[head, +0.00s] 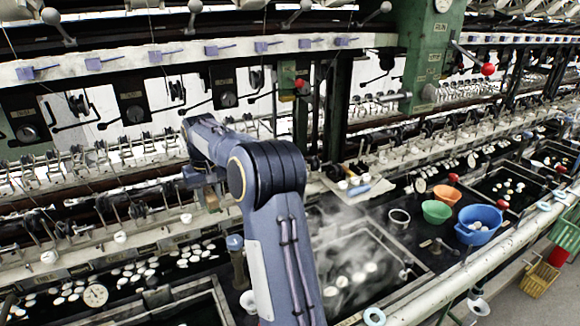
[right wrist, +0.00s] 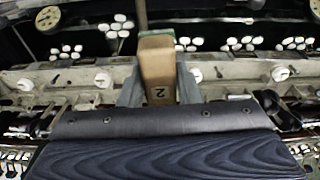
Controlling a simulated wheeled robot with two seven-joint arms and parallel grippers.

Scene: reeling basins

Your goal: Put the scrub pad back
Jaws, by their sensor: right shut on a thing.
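My right gripper (right wrist: 158,85) is shut on a tan block (right wrist: 157,62) with a dark mark on its near end. The block sits between the two grey fingers and points away from the wrist. In the head view the right gripper (head: 206,188) is small, beyond my bent right arm, in front of the machine's lower rail. The held block (head: 209,200) shows only as a small brownish patch there. I cannot tell from its look whether this block is the scrub pad. My left gripper is not in view.
A steaming basin (head: 395,249) with white cocoons lies right of my arm. A small tray (head: 341,193) with a pale blue piece stands behind it. Green (head: 436,212), orange (head: 447,194) and blue (head: 478,221) bowls stand to the right.

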